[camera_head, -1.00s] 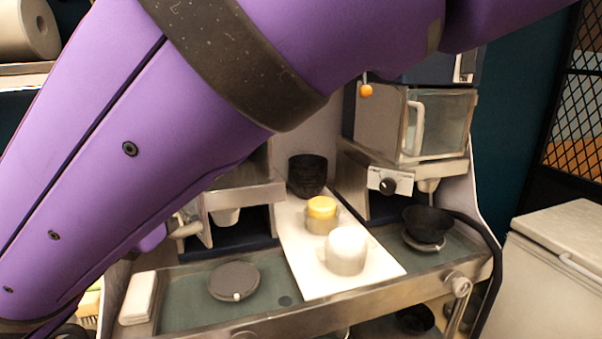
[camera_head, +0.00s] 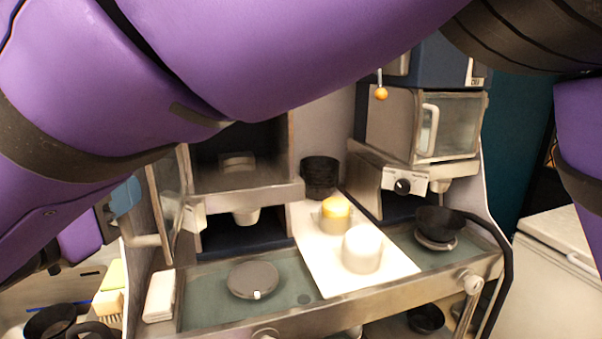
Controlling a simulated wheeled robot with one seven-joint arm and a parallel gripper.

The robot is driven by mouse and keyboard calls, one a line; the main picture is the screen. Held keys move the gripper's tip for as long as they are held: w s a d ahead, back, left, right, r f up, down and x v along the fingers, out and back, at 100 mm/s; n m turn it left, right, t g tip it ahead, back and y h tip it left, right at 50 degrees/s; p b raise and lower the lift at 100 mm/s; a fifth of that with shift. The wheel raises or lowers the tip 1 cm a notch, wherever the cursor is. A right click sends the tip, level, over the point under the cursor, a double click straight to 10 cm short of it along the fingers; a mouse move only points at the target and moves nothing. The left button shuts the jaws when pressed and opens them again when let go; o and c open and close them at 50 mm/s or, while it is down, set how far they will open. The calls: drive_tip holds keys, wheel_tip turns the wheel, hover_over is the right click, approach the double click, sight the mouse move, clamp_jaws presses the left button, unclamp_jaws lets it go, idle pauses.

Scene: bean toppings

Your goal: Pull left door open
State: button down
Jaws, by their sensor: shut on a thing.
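The left door (camera_head: 168,197) is a glass-paned door on the left machine. It stands swung open to the left, seen nearly edge-on, and the compartment (camera_head: 238,172) behind it shows its inside. Its pale handle (camera_head: 150,240) sticks out on the left side of the door. My gripper (camera_head: 122,226) is at the handle, at the left of the head view, partly hidden by my arm. It is shut on the handle; the fingertips are hard to make out.
The right machine's door (camera_head: 447,125) is shut. A white cup (camera_head: 361,249) and a yellow-topped jar (camera_head: 336,212) stand on a white board between the machines. A dark bowl (camera_head: 440,222) sits at right. A grey disc (camera_head: 253,279) lies on the left tray.

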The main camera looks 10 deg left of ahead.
drive_tip(key=c, duration=1.1)
unclamp_jaws()
drive_tip(key=shift+s, duration=0.1)
drive_tip(key=s+a, duration=0.1)
drive_tip(key=s, duration=0.6)
drive_tip(key=shift+s+a, duration=0.1)
drive_tip(key=shift+s, duration=0.05)
